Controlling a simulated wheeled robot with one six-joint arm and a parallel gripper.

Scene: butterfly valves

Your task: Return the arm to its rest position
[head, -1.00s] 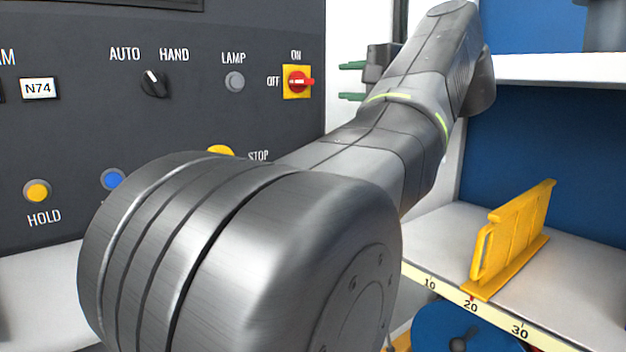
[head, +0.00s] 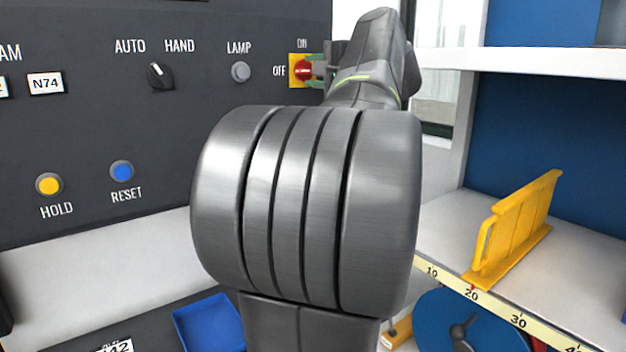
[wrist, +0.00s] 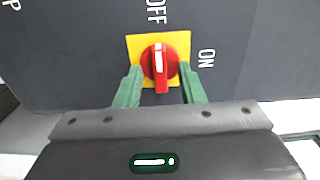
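My gripper (wrist: 160,80) is open, its two green fingers apart on either side of the red knob (wrist: 160,64) in the wrist view. How far the fingertips are from the panel is hard to tell. In the head view my arm stretches to the back, and the gripper shows only partly, with a bit of green beside the red knob (head: 302,70).
The dark panel (head: 100,110) carries a selector switch (head: 160,75), a lamp (head: 240,72), a yellow HOLD button (head: 48,185) and a blue RESET button (head: 122,172). At right, a shelf (head: 570,265) holds a yellow bracket (head: 515,230). A blue tray (head: 208,322) sits low in front.

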